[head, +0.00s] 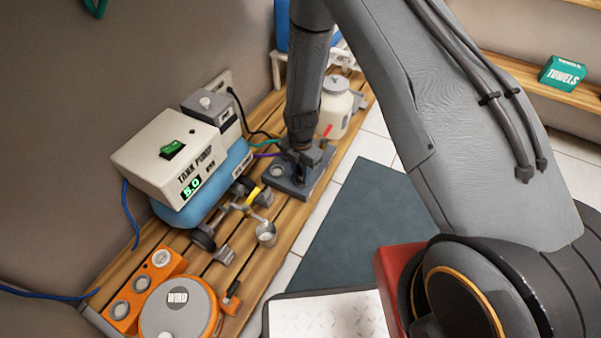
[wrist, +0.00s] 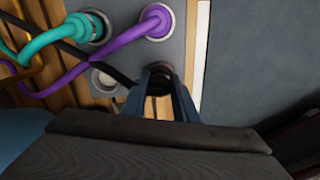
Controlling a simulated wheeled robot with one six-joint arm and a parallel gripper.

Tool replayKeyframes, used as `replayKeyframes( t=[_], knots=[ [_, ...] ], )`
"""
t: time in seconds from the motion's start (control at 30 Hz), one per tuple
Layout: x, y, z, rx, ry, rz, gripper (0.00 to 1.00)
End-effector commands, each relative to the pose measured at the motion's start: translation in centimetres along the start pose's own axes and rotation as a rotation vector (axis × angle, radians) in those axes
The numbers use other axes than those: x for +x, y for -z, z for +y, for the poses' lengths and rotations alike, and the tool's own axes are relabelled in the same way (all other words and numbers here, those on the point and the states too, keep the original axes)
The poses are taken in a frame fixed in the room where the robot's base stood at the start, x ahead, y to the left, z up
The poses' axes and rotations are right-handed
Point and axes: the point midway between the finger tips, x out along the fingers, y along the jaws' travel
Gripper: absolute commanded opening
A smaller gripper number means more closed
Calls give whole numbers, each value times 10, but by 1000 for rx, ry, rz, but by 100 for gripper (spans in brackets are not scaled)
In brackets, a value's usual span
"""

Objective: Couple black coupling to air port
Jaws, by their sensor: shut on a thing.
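In the wrist view, the black coupling (wrist: 160,72) is a dark round piece between the tips of my gripper (wrist: 160,84), which is shut on it. A black hose (wrist: 62,43) runs in from the upper left toward it. The coupling is at the grey port block (wrist: 185,45); I cannot tell whether it is seated in a port. A teal coupling (wrist: 92,26) and a purple coupling (wrist: 157,21) sit on the block. A pale round port (wrist: 103,78) shows left of my fingers; I cannot tell which port is air. In the head view, my gripper (head: 304,158) is over the block (head: 292,186).
A tank pump unit (head: 165,145) reading 5.0 on a blue tank (head: 225,175) stands left of the block. A white bottle (head: 335,110) stands close behind my gripper. An orange unit (head: 140,290) is in front on the slatted bench.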

Motion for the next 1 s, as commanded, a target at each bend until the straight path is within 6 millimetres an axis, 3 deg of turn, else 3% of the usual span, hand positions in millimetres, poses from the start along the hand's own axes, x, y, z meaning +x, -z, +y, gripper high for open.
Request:
replayKeyframes(
  t=[0.1, 0.13, 0.27, 0.67, 1.0],
  knots=[
    [0, 0, 0, 0, 1, 0, 3],
    [0, 0, 0, 0, 1, 0, 28],
    [0, 0, 0, 0, 1, 1, 48],
    [-6, 0, 0, 0, 0, 0, 48],
    [-55, 0, 0, 0, -1, -1, 48]
  ],
)
